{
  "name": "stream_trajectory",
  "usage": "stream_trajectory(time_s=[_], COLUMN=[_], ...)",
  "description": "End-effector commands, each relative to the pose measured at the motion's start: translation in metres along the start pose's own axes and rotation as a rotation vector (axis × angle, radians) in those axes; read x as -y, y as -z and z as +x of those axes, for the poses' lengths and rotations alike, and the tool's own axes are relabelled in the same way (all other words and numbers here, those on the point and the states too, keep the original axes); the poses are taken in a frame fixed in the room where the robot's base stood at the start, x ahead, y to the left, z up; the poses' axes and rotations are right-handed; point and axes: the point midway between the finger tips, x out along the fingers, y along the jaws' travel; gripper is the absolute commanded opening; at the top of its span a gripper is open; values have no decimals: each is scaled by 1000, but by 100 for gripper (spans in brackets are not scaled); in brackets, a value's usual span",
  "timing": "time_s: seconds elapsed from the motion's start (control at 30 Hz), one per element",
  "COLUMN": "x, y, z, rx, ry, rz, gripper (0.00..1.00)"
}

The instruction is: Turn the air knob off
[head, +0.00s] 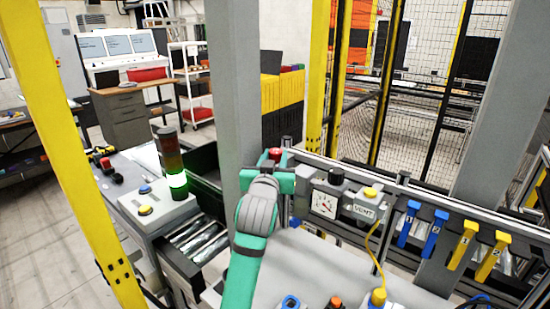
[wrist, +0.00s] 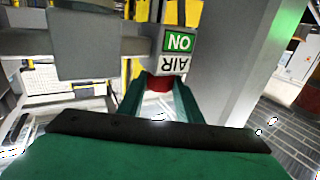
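The red air knob (wrist: 160,83) shows in the wrist view between the tips of my two green fingers, below a sign (wrist: 177,53). The sign reads AIR and a green ON, upside down in this view. In the head view the red knob (head: 275,154) shows at the top left end of the fixture rail, just past my gripper (head: 279,172). My fingers are apart, one on each side of the knob. I cannot tell whether they press on it. My gripper hides part of the knob and its mount in the head view.
A pressure gauge (head: 325,204) and a yellow-topped VENT unit (head: 368,203) stand right of the knob. Blue handles (head: 408,222) and yellow handles (head: 463,244) follow along the rail. A grey post (head: 233,90) rises close to my arm. A stack light (head: 172,165) glows green at left.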

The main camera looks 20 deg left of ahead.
Motion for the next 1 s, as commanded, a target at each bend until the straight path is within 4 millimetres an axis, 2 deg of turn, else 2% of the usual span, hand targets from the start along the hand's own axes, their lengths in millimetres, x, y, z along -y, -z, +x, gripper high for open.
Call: stream_trajectory(time_s=[0.37, 1.0], x=[2, 10], y=[0, 1], z=[0, 2], rx=[0, -1], ry=[-48, -457], rz=[-1, -1], gripper=[9, 9])
